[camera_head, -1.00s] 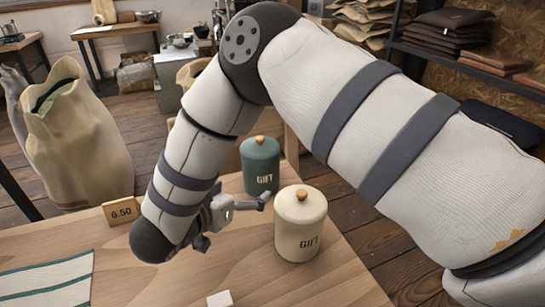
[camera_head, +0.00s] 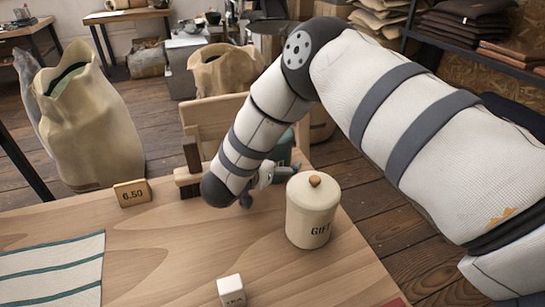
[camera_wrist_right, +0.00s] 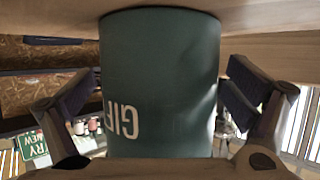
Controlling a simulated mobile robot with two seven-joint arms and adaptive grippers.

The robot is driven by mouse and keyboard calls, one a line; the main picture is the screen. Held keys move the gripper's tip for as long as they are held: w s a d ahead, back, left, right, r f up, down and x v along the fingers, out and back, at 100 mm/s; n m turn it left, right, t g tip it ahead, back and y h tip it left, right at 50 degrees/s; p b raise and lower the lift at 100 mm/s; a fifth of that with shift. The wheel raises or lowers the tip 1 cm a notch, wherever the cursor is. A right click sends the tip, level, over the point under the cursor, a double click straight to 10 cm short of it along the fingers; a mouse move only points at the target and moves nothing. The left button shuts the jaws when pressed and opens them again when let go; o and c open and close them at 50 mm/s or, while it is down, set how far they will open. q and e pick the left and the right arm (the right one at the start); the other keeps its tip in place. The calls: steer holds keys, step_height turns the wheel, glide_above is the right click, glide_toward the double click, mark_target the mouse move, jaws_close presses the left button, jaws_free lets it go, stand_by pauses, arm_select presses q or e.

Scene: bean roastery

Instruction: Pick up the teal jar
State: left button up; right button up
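The teal jar (camera_head: 284,152) stands near the far edge of the wooden table, mostly hidden behind my right arm in the head view. In the right wrist view the teal jar (camera_wrist_right: 160,85) fills the middle, its GIFT lettering upside down. My right gripper (camera_head: 268,180) is low beside it. In the wrist view one finger is on each side of the jar, spread wide; I cannot tell whether either touches. My left gripper is not in view.
A cream GIFT jar (camera_head: 312,215) with a wooden knob stands close to the right of my right gripper. A 6.50 price sign (camera_head: 132,193), a white cube (camera_head: 231,290) and a striped cloth (camera_head: 50,270) are on the table. The table's middle is clear.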

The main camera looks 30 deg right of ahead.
steer(key=c, duration=1.3)
steer(key=shift+r, duration=0.2)
steer(key=shift+c, duration=0.8)
